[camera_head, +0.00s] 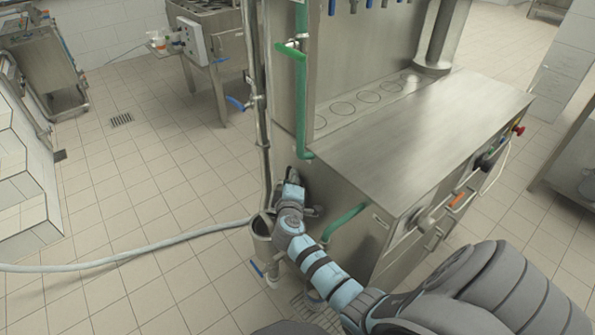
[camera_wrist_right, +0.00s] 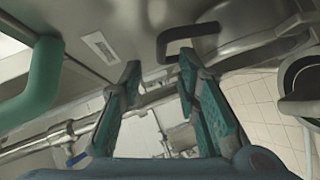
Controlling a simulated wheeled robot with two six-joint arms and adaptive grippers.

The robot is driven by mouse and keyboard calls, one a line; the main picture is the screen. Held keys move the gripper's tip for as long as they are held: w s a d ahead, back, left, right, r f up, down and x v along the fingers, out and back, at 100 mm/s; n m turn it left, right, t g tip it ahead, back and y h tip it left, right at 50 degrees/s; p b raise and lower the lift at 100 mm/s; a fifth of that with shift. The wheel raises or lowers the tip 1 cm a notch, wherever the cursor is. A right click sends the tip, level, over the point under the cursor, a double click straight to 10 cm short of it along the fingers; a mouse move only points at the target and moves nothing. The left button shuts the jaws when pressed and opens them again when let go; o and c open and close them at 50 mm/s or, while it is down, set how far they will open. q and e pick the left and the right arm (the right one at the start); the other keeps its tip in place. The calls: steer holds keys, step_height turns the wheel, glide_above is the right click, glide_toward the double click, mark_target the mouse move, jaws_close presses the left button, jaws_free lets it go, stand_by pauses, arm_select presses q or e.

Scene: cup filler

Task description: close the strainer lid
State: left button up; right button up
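A steel cylindrical pot, seemingly the strainer (camera_head: 262,230), stands low at the machine's left side with its top open. A round steel rim, apparently the same strainer (camera_wrist_right: 301,78), shows at the right edge of the wrist view. A dark bracket-shaped handle (camera_wrist_right: 188,45) sits at the top of the wrist view beside a curved steel part, perhaps the lid (camera_wrist_right: 245,28). My right gripper (camera_wrist_right: 158,78) is open, its two fingers apart and nothing between them, just below the handle. In the head view my right arm reaches the strainer's right side; the fingertips are hard to make out.
The steel machine (camera_head: 420,120) stands right of the strainer. Green pipes (camera_head: 342,221) run close to my arm, and one (camera_wrist_right: 38,85) fills the wrist view's left side. A grey hose (camera_head: 130,255) crosses the floor.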

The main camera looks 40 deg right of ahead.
steer(key=x, duration=0.4)
steer(key=shift+d+f+b, duration=0.1)
steer(key=shift+f+b, duration=0.1)
steer(key=shift+b, duration=0.2)
steer(key=shift+s+r, duration=0.1)
steer(key=c, duration=0.5)
jaws_close()
